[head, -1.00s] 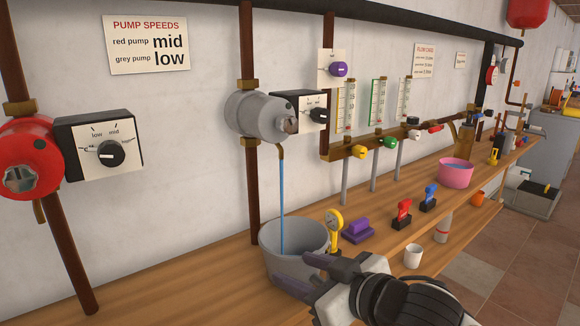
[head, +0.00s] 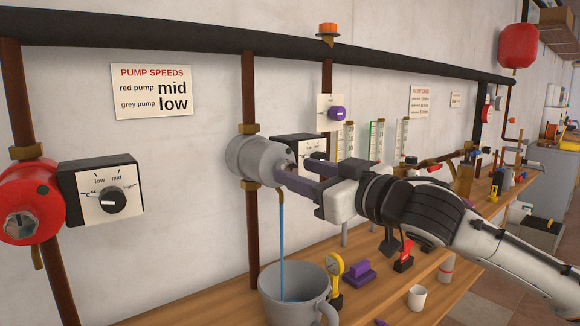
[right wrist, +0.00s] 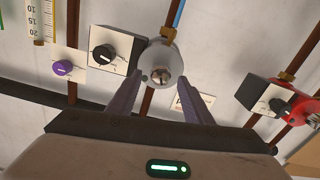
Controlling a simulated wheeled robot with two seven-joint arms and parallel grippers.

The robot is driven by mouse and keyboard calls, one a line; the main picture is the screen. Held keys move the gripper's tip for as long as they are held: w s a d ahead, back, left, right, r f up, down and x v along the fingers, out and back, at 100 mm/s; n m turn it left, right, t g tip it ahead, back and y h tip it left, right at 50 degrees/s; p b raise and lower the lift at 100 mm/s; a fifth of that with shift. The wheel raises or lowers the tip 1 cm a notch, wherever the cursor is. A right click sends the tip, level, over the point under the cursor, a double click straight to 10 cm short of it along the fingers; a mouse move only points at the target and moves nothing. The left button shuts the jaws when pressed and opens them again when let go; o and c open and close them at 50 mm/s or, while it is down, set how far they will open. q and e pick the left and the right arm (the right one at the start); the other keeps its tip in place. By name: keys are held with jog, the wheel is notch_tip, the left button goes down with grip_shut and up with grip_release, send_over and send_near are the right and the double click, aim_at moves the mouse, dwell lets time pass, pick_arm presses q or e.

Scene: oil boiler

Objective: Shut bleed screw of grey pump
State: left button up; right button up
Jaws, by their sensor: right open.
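The grey pump (head: 250,157) sits on a brown vertical pipe on the wall. Its bleed screw (right wrist: 160,76) shows face-on in the right wrist view, at the middle of the pump's rounded front. A thin blue stream of water (head: 282,235) runs from the spout below the pump into a grey bucket (head: 291,280). My right gripper (head: 298,169) is open and empty, its purple fingers pointing at the pump's front. In the right wrist view the fingers lie on either side of the screw; I cannot tell whether they touch it. My left gripper is out of view.
A grey pump speed dial box (head: 300,147) is close to the right of the pump. The red pump (head: 28,200) and its dial box (head: 103,190) are at left. A dark horizontal pipe (head: 200,48) runs above.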

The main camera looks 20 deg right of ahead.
aim_at(292, 169)
jog(key=x, duration=0.3)
jog(key=shift+w, duration=0.1)
jog(key=shift+w+a, duration=0.15)
jog(key=c, duration=1.1)
jog(key=shift+o, duration=0.2)
jog(key=m+p, duration=0.2)
jog(key=m, duration=0.1)
jog(key=shift+m+p, duration=0.45)
jog(key=shift+m, duration=0.35)
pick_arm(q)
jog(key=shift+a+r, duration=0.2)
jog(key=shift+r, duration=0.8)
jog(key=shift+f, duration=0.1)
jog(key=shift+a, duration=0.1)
pick_arm(e)
jog(key=o, duration=1.1)
jog(key=shift+c, duration=0.2)
